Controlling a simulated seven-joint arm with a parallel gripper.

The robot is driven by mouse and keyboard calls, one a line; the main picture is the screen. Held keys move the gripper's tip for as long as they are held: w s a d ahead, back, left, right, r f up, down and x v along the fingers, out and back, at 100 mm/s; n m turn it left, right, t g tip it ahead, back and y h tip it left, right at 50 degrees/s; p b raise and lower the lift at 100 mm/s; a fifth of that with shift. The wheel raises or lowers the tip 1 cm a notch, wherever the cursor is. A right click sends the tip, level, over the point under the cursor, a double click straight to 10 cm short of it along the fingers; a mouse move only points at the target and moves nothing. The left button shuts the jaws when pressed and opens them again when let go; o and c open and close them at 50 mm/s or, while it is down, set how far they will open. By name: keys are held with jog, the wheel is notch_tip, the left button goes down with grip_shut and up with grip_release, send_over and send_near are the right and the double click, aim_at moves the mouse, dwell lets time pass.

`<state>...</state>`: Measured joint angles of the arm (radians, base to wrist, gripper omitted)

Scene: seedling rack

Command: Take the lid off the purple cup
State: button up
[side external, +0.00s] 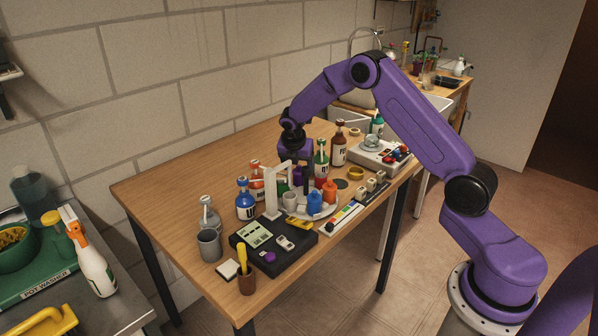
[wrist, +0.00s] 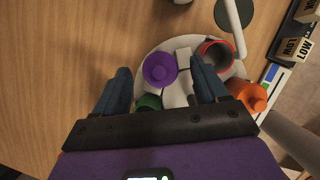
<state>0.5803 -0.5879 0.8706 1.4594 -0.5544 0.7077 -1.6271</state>
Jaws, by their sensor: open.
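The purple cup (wrist: 160,68) is seen from above in the wrist view. Its top is a purple disc with a small round knob, which looks like its lid. It stands on a pale round tray (wrist: 183,96). My gripper (wrist: 160,63) is open and empty, pointing down, with one dark blue finger to each side of the cup's top. I cannot tell how far above the lid the fingertips are. In the side external view my gripper (side external: 296,164) is over the tray, and bottles and the white stand partly hide the cup there.
A green cup (wrist: 148,102), an orange cup (wrist: 247,95) and a red-rimmed cup (wrist: 215,52) crowd close by. A white stand (side external: 271,195), several bottles such as a blue one (side external: 246,203), and a black box (side external: 273,243) surround the tray. The table's left part is clear.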

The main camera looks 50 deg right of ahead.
grip_shut()
dwell(0.4)
jog(key=shift+r, duration=0.1)
